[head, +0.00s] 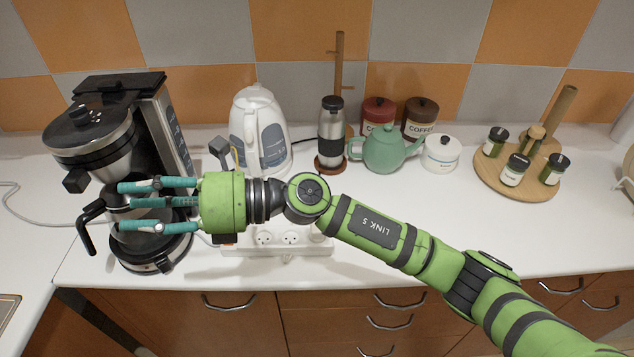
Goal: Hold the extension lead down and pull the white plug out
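The white extension lead (277,249) lies on the counter near its front edge, with several round sockets showing. My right forearm and wrist pass above it and hide its back and left parts. I cannot clearly make out the white plug; a pale shape at the lead's right end is partly behind my arm. My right gripper (122,207) is open and empty, its teal fingers stretched out to the left. In the picture the fingers overlap the coffee maker (102,144); I cannot tell whether they touch it. My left gripper is not in view.
Behind my arm stand a white kettle (259,128), a steel grinder (331,135), a green teapot (385,150), canisters and a white sugar pot (441,153). A round wooden rack (495,178) with jars is at right. The counter is clear at front right.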

